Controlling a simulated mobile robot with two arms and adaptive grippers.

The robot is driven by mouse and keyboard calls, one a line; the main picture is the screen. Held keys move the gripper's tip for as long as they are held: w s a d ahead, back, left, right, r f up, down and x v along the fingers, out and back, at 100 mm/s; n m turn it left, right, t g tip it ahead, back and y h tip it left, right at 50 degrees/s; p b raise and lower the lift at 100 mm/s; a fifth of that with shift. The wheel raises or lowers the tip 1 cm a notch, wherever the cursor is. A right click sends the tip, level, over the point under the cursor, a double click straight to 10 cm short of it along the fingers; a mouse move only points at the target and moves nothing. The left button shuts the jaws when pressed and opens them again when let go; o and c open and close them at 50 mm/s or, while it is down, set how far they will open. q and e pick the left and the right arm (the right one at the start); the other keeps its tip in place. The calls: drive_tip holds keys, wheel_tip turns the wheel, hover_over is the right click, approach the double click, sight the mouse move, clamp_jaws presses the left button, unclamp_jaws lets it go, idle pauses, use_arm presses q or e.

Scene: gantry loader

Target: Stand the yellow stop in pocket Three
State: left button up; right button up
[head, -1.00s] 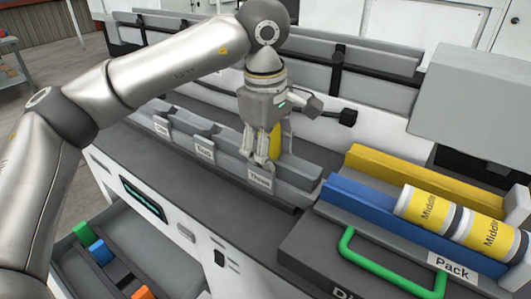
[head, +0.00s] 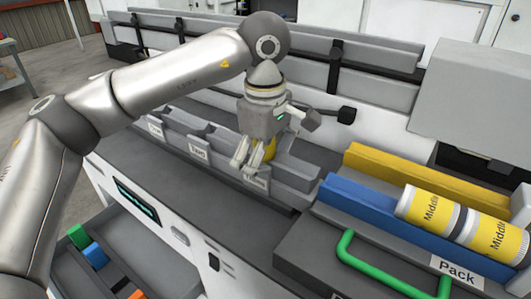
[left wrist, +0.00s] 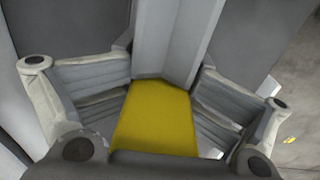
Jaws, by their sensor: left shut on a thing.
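The yellow stop (head: 270,150) is between the fingers of my left gripper (head: 243,163), which is shut on it. In the left wrist view the stop (left wrist: 156,118) shows as a yellow block between the two ribbed fingers (left wrist: 158,105). The gripper is at the grey pocket rail (head: 287,177), over the pocket at its right end.
Two other labelled pockets lie to the left along the rail. On the right, yellow-labelled cylinders (head: 428,208) lie between a blue rail (head: 355,203) and a yellow rail (head: 425,173). A green handle (head: 345,255) stands in front. A drawer with coloured blocks (head: 95,254) is at lower left.

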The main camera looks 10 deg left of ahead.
use_arm(q)
drive_tip(key=shift+o, duration=0.3)
drive_tip(key=shift+s+f+g, duration=0.15)
drive_tip(key=shift+f+g, duration=0.05)
drive_tip(key=shift+f, duration=0.45)
drive_tip(key=shift+s+f+g, duration=0.15)
drive_tip(key=shift+f+g, duration=0.05)
drive_tip(key=shift+f, duration=0.4)
drive_tip(key=o, duration=1.3)
drive_tip(key=shift+s+r, duration=0.1)
drive_tip(key=shift+o, duration=1.2)
drive_tip(key=shift+s+r, duration=0.1)
drive_tip(key=shift+s, duration=0.05)
drive_tip(key=shift+r, duration=0.1)
drive_tip(key=shift+t, duration=0.3)
wheel_tip(320, 180, up, 14)
drive_tip(key=shift+f, duration=0.15)
drive_tip(key=shift+p, duration=0.3)
wheel_tip(320, 180, up, 8)
drive_tip(key=p, duration=0.8)
